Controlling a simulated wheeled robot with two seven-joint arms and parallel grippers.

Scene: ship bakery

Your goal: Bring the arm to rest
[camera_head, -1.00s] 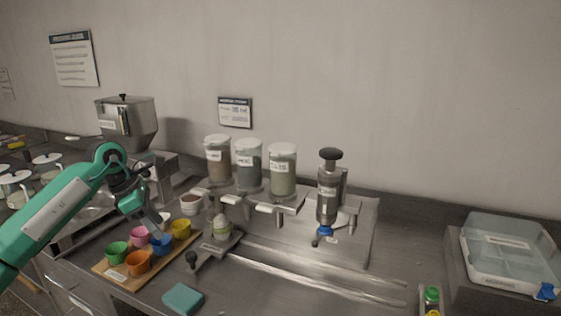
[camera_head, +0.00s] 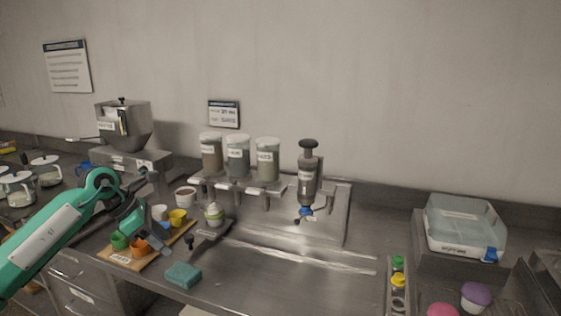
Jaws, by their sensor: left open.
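My left arm (camera_head: 45,240) comes in from the left and bends at its elbow above the counter. My left gripper (camera_head: 155,243) is open and points down over the wooden board (camera_head: 166,249) of small coloured cups. No object shows between its fingers. In the picture it overlaps the orange cup (camera_head: 139,248); I cannot tell whether it touches it. The green cup (camera_head: 119,240) and yellow cup (camera_head: 177,217) show beside it. The blue cup is partly covered by the gripper. My right gripper is not in view.
A steel hopper machine (camera_head: 124,127) stands behind the arm. Labelled jars (camera_head: 238,157) and a dispenser (camera_head: 308,180) stand at the back. A teal sponge (camera_head: 183,275) lies at the front. A clear lidded box (camera_head: 464,228) is at the right. The middle counter is mostly clear.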

